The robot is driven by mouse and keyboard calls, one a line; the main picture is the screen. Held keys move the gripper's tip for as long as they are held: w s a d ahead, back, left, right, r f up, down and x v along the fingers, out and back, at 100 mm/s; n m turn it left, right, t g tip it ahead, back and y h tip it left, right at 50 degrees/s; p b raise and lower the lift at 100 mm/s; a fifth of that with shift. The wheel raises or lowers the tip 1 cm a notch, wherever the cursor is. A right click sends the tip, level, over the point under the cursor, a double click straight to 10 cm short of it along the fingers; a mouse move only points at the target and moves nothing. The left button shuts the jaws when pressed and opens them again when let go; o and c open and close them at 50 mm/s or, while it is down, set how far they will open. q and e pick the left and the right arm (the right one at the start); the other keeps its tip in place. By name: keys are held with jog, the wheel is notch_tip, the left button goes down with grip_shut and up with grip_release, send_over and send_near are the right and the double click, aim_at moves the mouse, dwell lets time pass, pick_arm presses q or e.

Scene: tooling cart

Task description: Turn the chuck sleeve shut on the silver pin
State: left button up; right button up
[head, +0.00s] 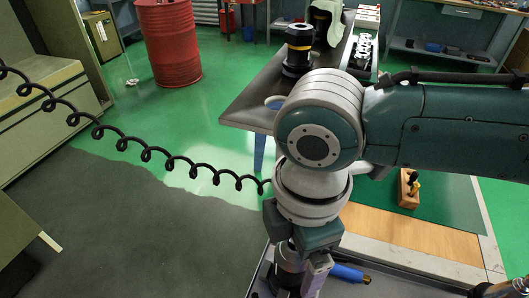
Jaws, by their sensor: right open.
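My right gripper (302,268) points down over the cart (262,283) at the bottom of the head view, with its jaws open. A dark and silver cylindrical body (287,270) shows at the jaws; it may be the chuck, but my wrist and gripper cover much of it. I cannot tell whether the jaws touch it. The sleeve and the silver pin cannot be made out. My left gripper is not in view.
A blue-handled tool (350,273) lies on the cart just right of the gripper. A wooden block (409,188) stands on the surface behind. A black coiled hose (165,157) crosses from the left. A grey table (250,104) carries a black, yellow-ringed tool holder (298,50).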

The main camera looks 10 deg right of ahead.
jog(key=c, duration=1.4)
jog(key=shift+o, duration=0.2)
jog(key=m+p, duration=0.1)
jog(key=m, duration=0.1)
jog(key=m+p, duration=0.1)
jog(key=p, duration=0.1)
jog(key=shift+s+r+m, duration=0.15)
jog(key=shift+r+m, duration=0.05)
jog(key=shift+m, duration=0.2)
jog(key=m+p, duration=0.2)
jog(key=m, duration=0.1)
jog(key=shift+a+f+m, duration=0.1)
jog(key=shift+m, duration=0.3)
jog(key=shift+m+p, duration=0.35)
jog(key=shift+m, duration=0.35)
